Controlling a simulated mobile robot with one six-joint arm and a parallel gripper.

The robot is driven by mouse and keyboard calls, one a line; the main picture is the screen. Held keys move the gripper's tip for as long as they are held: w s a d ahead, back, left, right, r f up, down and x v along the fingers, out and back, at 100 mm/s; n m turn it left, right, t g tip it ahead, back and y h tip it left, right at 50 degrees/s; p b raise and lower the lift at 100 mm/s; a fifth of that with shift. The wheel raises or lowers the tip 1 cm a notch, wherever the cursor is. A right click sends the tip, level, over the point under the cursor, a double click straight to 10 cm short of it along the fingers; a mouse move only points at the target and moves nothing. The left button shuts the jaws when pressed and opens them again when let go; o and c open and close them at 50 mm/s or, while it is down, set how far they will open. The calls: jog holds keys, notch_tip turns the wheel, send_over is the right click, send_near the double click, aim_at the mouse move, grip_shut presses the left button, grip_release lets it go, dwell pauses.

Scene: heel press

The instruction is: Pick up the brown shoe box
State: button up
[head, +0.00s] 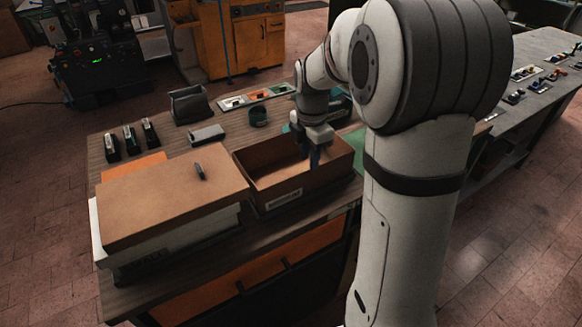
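An open brown box (325,181) with a pale label on its near side stands on the wooden workbench, right of the middle. It has no lid on it and its inside looks empty where I can see. My gripper (314,159) points down at the box's far right part, its dark fingers overlapping the opening and the inner wall. I cannot tell whether the fingers touch the wall or whether they are apart.
The two boxes stand close together. A second grey table (545,95) stands at right.

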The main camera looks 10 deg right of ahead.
aim_at(311, 173)
jog(key=f, duration=0.4)
jog(key=f+p, duration=0.1)
jog(key=f, duration=0.1)
jog(key=shift+s+d, duration=0.2)
jog(key=shift+d, duration=0.05)
jog(key=shift+r, duration=0.1)
jog(key=shift+c, duration=0.6)
grip_shut()
